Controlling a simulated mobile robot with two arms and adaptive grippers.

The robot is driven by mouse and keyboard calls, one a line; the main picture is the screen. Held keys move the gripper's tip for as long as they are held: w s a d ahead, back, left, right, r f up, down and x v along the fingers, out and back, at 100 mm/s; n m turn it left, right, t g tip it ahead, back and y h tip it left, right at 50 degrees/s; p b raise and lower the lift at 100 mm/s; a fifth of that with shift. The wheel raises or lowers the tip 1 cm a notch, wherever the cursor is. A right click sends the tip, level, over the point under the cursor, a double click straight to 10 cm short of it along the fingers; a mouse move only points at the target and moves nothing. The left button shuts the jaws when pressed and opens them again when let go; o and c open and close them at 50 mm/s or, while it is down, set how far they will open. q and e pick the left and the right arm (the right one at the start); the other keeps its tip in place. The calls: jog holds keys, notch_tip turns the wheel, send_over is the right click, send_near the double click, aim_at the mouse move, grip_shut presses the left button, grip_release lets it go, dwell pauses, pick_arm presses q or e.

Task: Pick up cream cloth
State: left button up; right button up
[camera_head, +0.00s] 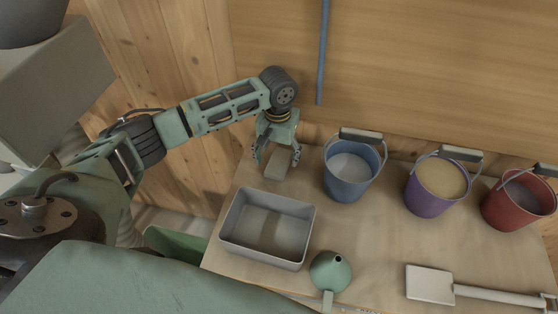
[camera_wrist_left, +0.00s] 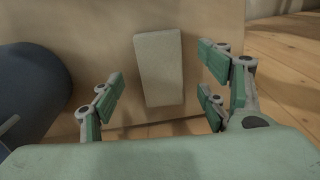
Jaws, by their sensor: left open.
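The cream cloth (camera_head: 275,171) is a small pale rectangle lying on the wooden table behind the grey bin. My left gripper (camera_head: 278,158) is above it, pointing down, with its fingers spread. In the left wrist view the cloth (camera_wrist_left: 159,68) lies flat between and beyond the open fingers of my left gripper (camera_wrist_left: 162,95). The fingers look apart from it, and nothing is held. My right gripper is not in view.
A grey bin (camera_head: 231,221) stands in front of the cloth. A blue bucket (camera_head: 346,187) is close on its right, then purple (camera_head: 428,204) and red (camera_head: 507,214) buckets. A green funnel (camera_head: 330,271) and a white scoop (camera_head: 429,284) lie nearer. A wooden wall (camera_head: 430,60) rises behind.

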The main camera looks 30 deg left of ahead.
aim_at(279, 163)
pick_arm(q)
jog(key=shift+f, duration=1.45)
jog(key=shift+c, duration=0.5)
jog(key=c, duration=1.1)
